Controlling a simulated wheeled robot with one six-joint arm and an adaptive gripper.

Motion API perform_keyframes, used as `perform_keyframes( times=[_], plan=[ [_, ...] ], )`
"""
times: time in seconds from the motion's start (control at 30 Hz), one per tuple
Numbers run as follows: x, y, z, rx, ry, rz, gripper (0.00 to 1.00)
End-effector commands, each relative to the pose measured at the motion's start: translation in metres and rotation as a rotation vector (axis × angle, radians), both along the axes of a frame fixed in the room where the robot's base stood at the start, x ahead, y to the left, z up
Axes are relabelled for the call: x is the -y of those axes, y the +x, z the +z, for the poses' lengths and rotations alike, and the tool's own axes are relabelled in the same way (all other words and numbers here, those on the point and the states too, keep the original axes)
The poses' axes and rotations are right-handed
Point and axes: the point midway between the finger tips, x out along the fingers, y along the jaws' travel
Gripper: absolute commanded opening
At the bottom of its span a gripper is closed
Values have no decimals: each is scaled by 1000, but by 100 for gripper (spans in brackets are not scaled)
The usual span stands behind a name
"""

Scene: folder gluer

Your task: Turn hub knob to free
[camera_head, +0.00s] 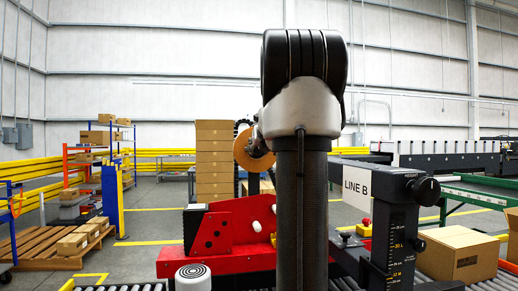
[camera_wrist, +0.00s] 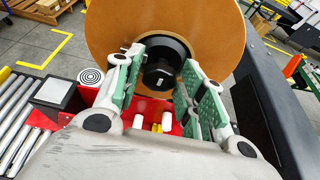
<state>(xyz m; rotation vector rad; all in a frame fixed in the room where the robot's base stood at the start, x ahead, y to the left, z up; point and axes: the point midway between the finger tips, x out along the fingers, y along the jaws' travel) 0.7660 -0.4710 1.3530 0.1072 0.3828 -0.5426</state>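The hub knob (camera_wrist: 160,76) is black with a small white mark on its face. It sits at the centre of a large tan tape roll (camera_wrist: 218,30) in the wrist view. My gripper (camera_wrist: 162,68) is open, with its green-padded fingers to the left and right of the knob. I see a gap beside the knob, but cannot tell how deep the fingers reach around it. In the head view the tape roll (camera_head: 243,150) shows only in part behind my arm; the knob and my fingers are hidden there.
A red machine body (camera_wrist: 107,98) lies below the roll, with white and yellow pegs. A dark panel (camera_wrist: 258,108) stands close on the right. Rollers (camera_wrist: 22,108) run on the left. A "LINE B" post (camera_head: 390,225) with a black knob stands right of my arm.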

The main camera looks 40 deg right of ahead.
Motion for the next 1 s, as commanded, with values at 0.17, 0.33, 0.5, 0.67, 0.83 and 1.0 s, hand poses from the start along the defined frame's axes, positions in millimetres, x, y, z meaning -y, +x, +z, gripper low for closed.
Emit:
perform_keyframes(
  times=[0.17,0.33,0.5,0.67,0.83,1.0],
  plan=[
    [0,0,0,0,0,0,8],
    [0,0,0,3,5,0,8],
    [1,-1,0,25,41,-2,8],
    [1,-1,0,70,114,-1,8],
    [3,-2,-1,141,232,-2,8],
    [4,-3,-1,226,368,-2,8]
  ],
)
